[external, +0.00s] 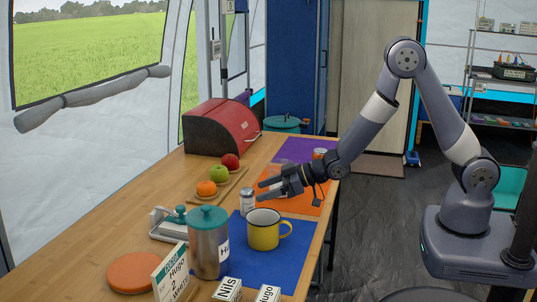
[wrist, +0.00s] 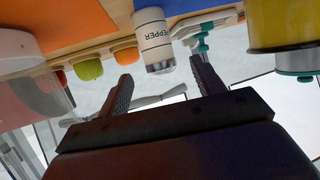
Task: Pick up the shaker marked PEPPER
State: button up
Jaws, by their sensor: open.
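The shaker marked PEPPER (wrist: 153,38) is a white cylinder with a grey metal cap; its label reads upside down in the wrist view. In the external view the shaker (external: 247,201) stands upright at the blue mat's back edge, just left of my gripper. My gripper (external: 261,190) is open and roughly level, its fingers pointing left toward the shaker. In the wrist view the shaker shows beyond the gap between my fingertips (wrist: 162,70), and nothing is held. A whitish object partly hidden behind my gripper shows on the orange mat.
A yellow mug (external: 263,234) stands close in front of the shaker. A metal canister (external: 209,250) with a teal lid and a white teal-knobbed device (external: 167,226) are nearby. A board (external: 218,188) with fruit and a red bread box (external: 222,127) lie behind.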

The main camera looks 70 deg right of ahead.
aim_at(242, 199)
jog(key=shift+f+p+x, duration=0.1)
jog(key=shift+p+x, duration=0.1)
jog(key=shift+x, duration=1.85)
jog(key=shift+f+p+x, duration=0.15)
jog(key=shift+x, duration=1.85)
jog(key=shift+s, duration=0.1)
jog(key=shift+c, duration=0.5)
jog(key=c, duration=1)
